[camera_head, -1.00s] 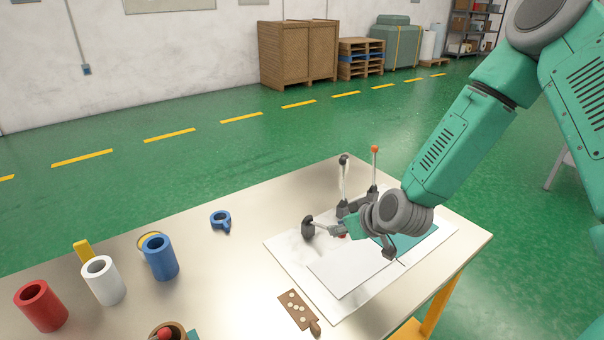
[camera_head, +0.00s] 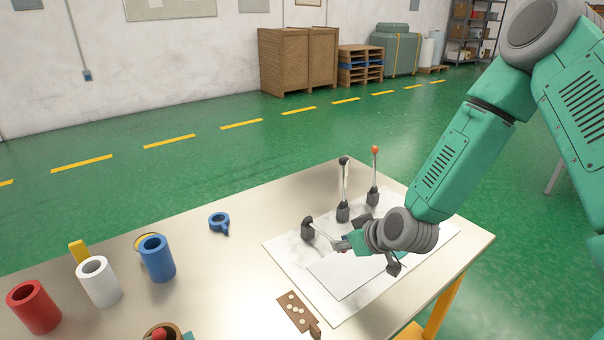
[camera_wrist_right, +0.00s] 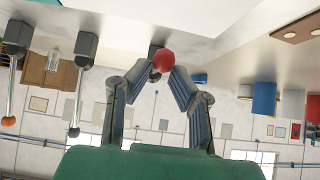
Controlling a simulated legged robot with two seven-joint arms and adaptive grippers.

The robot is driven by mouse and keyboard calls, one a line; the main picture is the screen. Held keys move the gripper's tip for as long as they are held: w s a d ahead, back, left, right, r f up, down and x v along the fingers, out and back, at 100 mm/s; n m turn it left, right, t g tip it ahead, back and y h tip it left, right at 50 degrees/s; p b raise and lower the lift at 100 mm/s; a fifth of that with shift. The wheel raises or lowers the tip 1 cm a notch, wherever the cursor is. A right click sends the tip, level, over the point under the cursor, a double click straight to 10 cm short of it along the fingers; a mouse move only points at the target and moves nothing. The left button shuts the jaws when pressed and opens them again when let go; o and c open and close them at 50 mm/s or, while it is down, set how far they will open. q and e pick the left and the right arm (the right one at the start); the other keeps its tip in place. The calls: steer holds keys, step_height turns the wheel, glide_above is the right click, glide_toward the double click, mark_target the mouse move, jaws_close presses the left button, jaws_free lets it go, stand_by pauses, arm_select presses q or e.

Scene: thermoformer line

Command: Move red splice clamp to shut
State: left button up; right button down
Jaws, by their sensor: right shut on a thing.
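The red splice clamp is the near-left lever of a row of three on the white marbled board (camera_head: 288,246). Its dark base (camera_head: 307,228) stands at the board's left edge, and its lever slopes low to the right. Its red knob (camera_wrist_right: 164,59) shows between the fingertips in the right wrist view. My right gripper (camera_head: 345,246) is shut on this knob, low over the board. In the head view the fingers mostly hide the knob. My left gripper is not in view.
Two more levers stand upright behind, one with a black knob (camera_head: 343,160) and one with an orange knob (camera_head: 375,149). Red (camera_head: 34,308), white (camera_head: 100,285) and blue (camera_head: 158,262) cylinders stand at left. A blue ring (camera_head: 219,222) and a brown dotted piece (camera_head: 296,309) lie nearer the board.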

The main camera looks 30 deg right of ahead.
mark_target(347, 253)
steer(key=shift+s+d+f+b, duration=0.1)
steer(key=shift+s+f+b, duration=0.1)
steer(key=shift+f+b, duration=0.45)
steer(key=shift+s+f+b, duration=0.15)
steer(key=shift+f+b, duration=0.1)
steer(key=shift+f, duration=0.85)
steer(key=c, duration=1.3)
jaws_free()
steer(key=shift+s+d, duration=0.1)
steer(key=shift+c, duration=0.2)
steer(key=shift+s+r+p, duration=0.25)
steer(key=shift+r+p, duration=0.15)
steer(key=shift+r, duration=0.15)
steer(key=p+v, duration=0.4)
steer(key=v, duration=0.1)
steer(key=shift+s+r, duration=0.25)
